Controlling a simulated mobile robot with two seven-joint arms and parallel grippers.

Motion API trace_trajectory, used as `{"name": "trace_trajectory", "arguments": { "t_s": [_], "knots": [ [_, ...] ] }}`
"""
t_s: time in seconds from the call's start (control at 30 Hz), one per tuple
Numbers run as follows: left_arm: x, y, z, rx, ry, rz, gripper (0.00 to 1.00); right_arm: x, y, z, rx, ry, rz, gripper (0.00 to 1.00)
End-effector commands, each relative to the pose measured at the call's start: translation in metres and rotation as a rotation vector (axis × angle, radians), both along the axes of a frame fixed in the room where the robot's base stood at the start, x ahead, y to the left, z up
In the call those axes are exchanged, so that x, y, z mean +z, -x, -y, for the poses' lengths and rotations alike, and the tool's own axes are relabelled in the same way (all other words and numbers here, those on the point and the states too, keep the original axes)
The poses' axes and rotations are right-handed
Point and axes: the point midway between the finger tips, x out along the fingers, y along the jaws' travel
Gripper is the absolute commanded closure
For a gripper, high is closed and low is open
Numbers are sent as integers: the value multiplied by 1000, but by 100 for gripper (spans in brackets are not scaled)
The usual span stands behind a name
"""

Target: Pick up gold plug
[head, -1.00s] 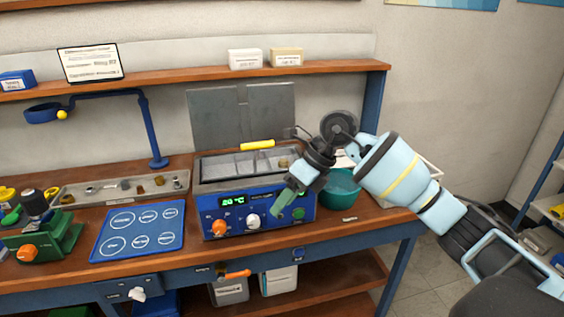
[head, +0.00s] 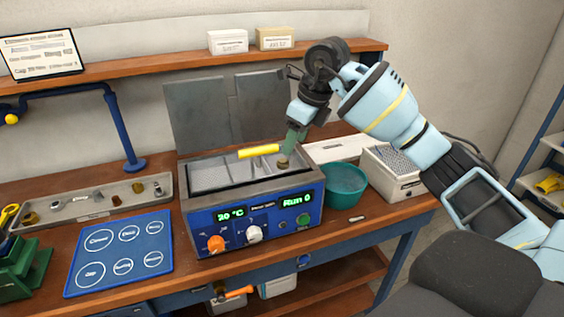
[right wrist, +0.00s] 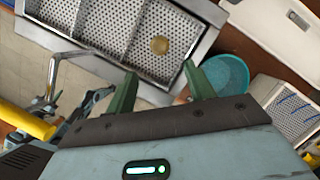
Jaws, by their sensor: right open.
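The gold plug (head: 283,161) is a small round brassy piece in the right part of the blue bath unit's (head: 252,219) basket. In the right wrist view the gold plug (right wrist: 159,45) lies on the perforated floor of one basket compartment. My right gripper (head: 291,150), with green fingers, is above it in the head view. In the right wrist view my right gripper (right wrist: 160,72) is open and empty, its fingertips apart on either side below the plug in the picture. My left gripper is out of view.
A yellow handle (head: 259,151) crosses the basket, and grey lid panels (head: 197,112) stand behind. A teal bowl (head: 345,186) and a perforated white box (head: 392,172) stand to the right. A grey parts tray (head: 95,210) and blue mat (head: 120,254) lie left.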

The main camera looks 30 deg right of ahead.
Motion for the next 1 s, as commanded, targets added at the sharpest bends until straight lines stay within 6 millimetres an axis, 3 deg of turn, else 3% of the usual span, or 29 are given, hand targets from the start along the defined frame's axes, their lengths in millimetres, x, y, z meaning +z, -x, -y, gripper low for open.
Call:
{"name": "trace_trajectory", "arguments": {
  "t_s": [0.1, 0.37, 0.7, 0.97, 1.0],
  "knots": [
    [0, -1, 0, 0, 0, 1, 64, -12, -3, -2, 1, -1, -2, 46],
    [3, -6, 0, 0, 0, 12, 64, -18, -7, -4, 1, -1, -2, 46],
    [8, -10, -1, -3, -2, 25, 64, -56, -24, -12, 1, -1, -2, 46],
    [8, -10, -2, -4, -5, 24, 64, -60, -25, -12, 1, -1, 1, 46],
    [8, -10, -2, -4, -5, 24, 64, -60, -25, -12, 1, -1, 1, 52]
  ]
}}
